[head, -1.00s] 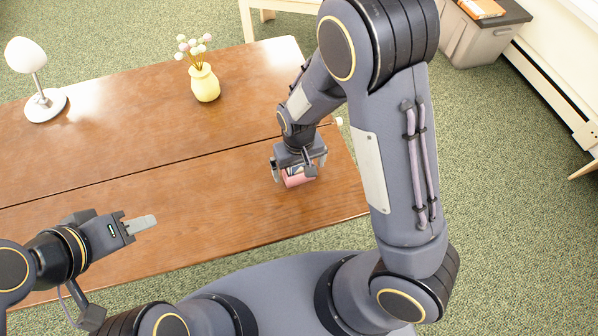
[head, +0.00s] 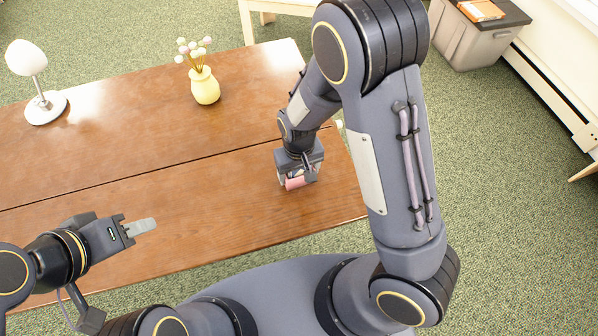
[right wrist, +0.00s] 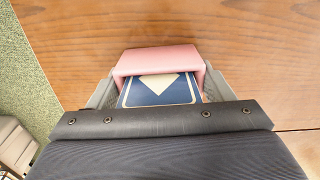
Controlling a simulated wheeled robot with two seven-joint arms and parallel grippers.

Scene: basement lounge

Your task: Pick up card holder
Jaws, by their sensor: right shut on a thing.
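The card holder (head: 295,183) is a small pink holder with a dark blue, cream-patterned card in it. It is at the right part of the wooden table, under my right gripper (head: 298,177). In the right wrist view the card holder (right wrist: 157,58) sits between the two grey fingers, and its blue card (right wrist: 158,90) faces the camera. My right gripper is shut on it. Whether it touches the tabletop is hard to tell. My left gripper (head: 140,227) is over the table's front left, away from the card holder; its fingers overlap in view, so its opening is unclear.
The wooden table (head: 130,190) has a seam along its length. A yellow vase (head: 204,86) with flowers and a white lamp (head: 43,104) stand toward its back. A grey bin (head: 470,40) stands on the green carpet at back right. The table's middle is clear.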

